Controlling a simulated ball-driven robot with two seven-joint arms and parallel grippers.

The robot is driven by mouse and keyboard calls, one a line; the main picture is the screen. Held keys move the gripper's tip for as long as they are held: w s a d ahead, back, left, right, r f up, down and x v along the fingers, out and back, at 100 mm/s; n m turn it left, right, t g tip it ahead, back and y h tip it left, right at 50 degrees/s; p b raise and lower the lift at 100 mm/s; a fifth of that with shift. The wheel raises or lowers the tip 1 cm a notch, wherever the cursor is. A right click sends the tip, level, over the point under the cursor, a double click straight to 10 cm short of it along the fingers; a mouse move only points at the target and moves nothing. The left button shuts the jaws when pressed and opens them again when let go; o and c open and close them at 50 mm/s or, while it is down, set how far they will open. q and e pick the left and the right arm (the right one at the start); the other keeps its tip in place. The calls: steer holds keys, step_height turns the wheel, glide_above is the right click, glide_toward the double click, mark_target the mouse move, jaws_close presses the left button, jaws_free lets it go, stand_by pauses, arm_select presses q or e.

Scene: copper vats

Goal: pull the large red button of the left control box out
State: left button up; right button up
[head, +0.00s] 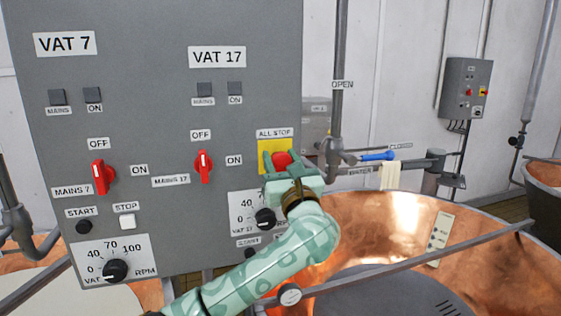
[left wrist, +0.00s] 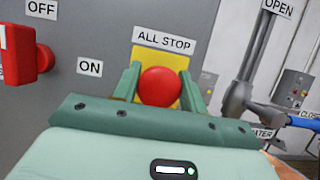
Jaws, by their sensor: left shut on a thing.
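The large red button (head: 282,159) sits on a yellow plate (head: 267,146) under the ALL STOP label, at the right edge of the grey left control box (head: 140,140). My left gripper (head: 281,162) is at the button, its fingers on either side of it, shut on it. In the left wrist view the round red button (left wrist: 160,87) shows between the two green fingers (left wrist: 160,88). The gripper's palm hides the lower part of the yellow plate. My right gripper is in neither view.
Red rotary switches (head: 203,166) and (head: 102,177) stand out from the box left of my gripper. A black knob (head: 265,219) is just below it. A pipe with a blue-handled valve (head: 377,156) is to the right. An open copper vat (head: 400,215) lies below right.

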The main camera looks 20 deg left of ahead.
arm_select(q)
steer(key=shift+s+d+f, duration=0.25)
steer(key=shift+s, duration=0.1)
steer(key=shift+r, duration=0.1)
steer(key=o, duration=1.3)
steer(key=shift+o, duration=0.2)
steer(key=shift+s+d+r, duration=0.1)
steer(key=shift+s, duration=0.1)
steer(key=shift+s+d, duration=0.1)
steer(key=shift+d, duration=0.05)
steer(key=b+v, duration=0.6)
steer(key=v, duration=1)
